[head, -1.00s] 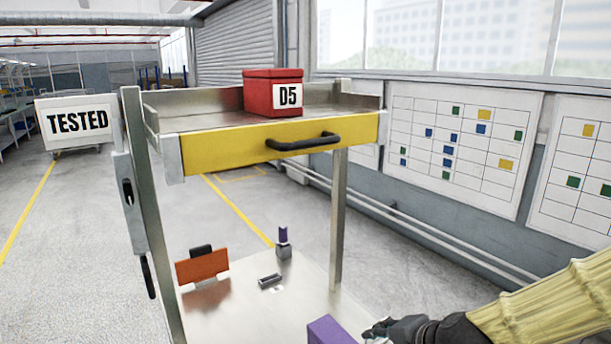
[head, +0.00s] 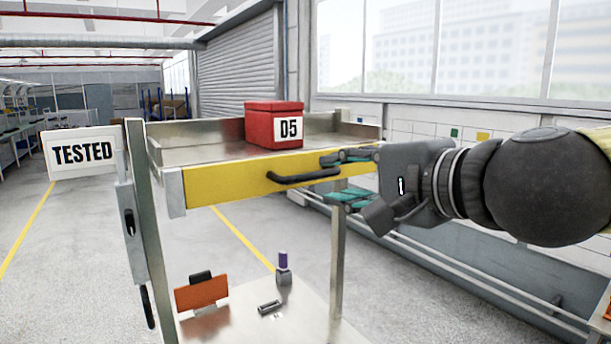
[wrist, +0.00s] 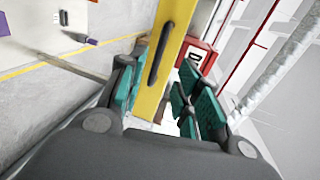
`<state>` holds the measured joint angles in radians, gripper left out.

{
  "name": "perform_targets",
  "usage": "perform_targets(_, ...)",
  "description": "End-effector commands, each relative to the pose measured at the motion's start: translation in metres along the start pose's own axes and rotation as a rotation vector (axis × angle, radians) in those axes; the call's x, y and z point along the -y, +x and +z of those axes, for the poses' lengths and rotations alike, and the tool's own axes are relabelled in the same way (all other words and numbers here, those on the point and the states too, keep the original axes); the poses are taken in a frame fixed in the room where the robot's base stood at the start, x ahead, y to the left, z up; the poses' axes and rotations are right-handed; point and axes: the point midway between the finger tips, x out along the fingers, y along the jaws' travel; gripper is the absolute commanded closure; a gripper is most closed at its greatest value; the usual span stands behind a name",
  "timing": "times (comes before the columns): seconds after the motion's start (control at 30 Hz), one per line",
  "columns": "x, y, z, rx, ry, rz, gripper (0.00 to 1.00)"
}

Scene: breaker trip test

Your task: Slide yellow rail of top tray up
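The top tray (head: 205,147) is a metal shelf on the cart, with a yellow rail (head: 235,182) along its front and a black handle (head: 300,177) on the rail. My gripper (head: 345,177) is open at the rail's right part, just right of the handle. Its teal fingers lie above and below the rail in the head view. In the wrist view, my gripper (wrist: 165,85) has its fingers on either side of the yellow rail (wrist: 162,65), with a gap on the right side. Contact cannot be told.
A red box marked D5 (head: 272,125) stands on the top tray. A white TESTED sign (head: 82,153) hangs left of the cart. The lower shelf (head: 235,325) bears an orange plate (head: 202,294), a purple-topped block (head: 283,270) and a small grey part (head: 269,308). Floor to the left is clear.

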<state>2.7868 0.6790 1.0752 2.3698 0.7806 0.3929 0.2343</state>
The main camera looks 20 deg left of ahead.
Motion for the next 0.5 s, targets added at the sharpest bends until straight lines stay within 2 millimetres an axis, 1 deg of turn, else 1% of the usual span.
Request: perform_targets(0.5,0.000,0.049,0.000,0.002,0.001,0.003,0.66)
